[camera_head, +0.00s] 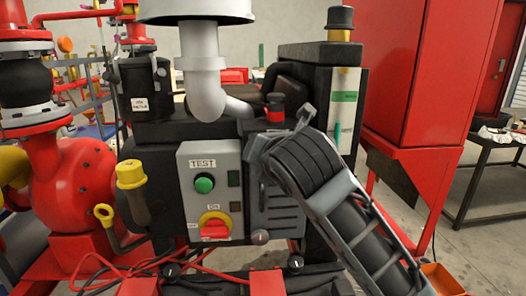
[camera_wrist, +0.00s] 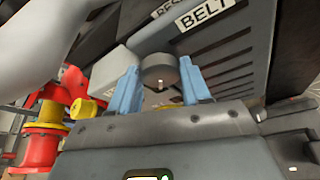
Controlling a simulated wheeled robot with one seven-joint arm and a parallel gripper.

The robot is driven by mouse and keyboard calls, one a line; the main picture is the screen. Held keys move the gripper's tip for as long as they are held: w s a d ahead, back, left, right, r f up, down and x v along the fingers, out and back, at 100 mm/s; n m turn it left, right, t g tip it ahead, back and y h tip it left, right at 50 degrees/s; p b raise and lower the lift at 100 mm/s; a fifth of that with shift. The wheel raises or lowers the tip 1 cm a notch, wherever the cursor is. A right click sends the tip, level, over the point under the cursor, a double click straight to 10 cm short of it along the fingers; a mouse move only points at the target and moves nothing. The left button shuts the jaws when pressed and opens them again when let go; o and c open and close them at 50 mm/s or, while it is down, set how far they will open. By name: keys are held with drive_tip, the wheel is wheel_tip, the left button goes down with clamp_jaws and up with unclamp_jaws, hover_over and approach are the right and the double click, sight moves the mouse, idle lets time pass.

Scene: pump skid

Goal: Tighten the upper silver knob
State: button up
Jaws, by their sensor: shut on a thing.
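The upper silver knob (camera_wrist: 161,68) shows in the wrist view as a short grey cylinder in front of the louvred belt guard (camera_wrist: 232,72). My gripper (camera_wrist: 158,70) has its two blue fingers on either side of the knob, shut on it. In the head view my arm covers the knob and the fingers. The guard (camera_head: 283,222) shows there just left of my forearm. A lower silver knob (camera_head: 260,237) sits at the guard's bottom edge, apart from my gripper.
A grey control box (camera_head: 210,190) with a green button and a red-yellow switch stands left of the guard. A white pipe (camera_head: 202,75) hangs above it. Red cables (camera_head: 110,268) loop at lower left. A red cabinet (camera_head: 425,70) stands to the right.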

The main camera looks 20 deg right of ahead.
drive_tip(key=shift+a+n+g+h+p, duration=0.15)
drive_tip(key=shift+n+g+h+p, duration=0.15)
drive_tip(key=shift+n+h+p, duration=0.6)
drive_tip(key=shift+a+n+g+h+p, duration=0.1)
drive_tip(key=shift+n+g+h+p, duration=0.35)
drive_tip(key=shift+n, duration=0.85)
drive_tip(key=shift+w, duration=0.1)
drive_tip(key=o, duration=1.1)
drive_tip(key=shift+c, duration=0.2)
drive_tip(key=b+v, duration=0.1)
drive_tip(key=v, duration=0.6)
drive_tip(key=shift+s+a, duration=0.2)
drive_tip(key=shift+s, duration=0.15)
